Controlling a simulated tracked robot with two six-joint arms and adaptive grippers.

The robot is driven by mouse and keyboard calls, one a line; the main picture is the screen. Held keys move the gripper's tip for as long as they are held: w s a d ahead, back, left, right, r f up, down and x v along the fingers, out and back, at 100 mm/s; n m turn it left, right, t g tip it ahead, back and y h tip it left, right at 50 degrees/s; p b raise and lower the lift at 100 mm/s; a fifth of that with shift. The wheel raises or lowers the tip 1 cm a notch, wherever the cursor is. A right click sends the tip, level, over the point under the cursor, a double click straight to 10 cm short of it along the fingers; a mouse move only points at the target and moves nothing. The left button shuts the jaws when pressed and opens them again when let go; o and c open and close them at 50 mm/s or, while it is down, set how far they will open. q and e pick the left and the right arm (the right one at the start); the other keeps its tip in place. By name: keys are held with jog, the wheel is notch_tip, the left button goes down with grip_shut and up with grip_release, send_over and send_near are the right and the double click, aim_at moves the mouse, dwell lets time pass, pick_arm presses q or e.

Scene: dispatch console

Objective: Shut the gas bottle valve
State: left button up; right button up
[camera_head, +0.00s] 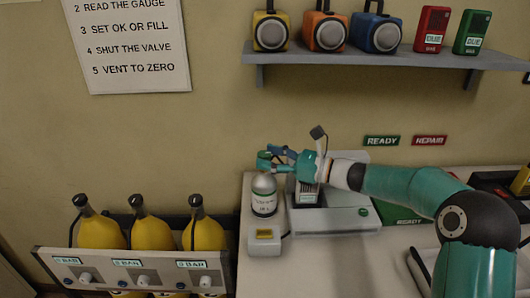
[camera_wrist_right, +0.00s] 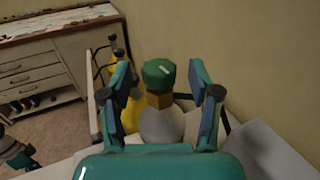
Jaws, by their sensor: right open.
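The gas bottle (camera_head: 264,196) is a grey-white cylinder with a label, upright at the left end of the worktop. In the right wrist view its pale shoulder (camera_wrist_right: 160,125) carries a brass neck and a green valve knob (camera_wrist_right: 158,74). My right gripper (camera_head: 276,158) is at the bottle's top, coming in from the right. In the wrist view the right gripper (camera_wrist_right: 161,92) is open, with one finger on each side of the knob and gaps between. In the head view the fingers mostly hide the valve.
A grey device (camera_head: 340,220) stands right of the bottle, partly behind my arm. A small yellow-topped box (camera_head: 264,236) sits in front of the bottle. Several yellow bottles (camera_head: 152,232) stand in a rack at left. A shelf (camera_head: 370,58) with instruments hangs above.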

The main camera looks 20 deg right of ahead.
jog(key=shift+x, duration=0.9)
jog(key=shift+s, duration=0.1)
jog(key=shift+c, duration=0.2)
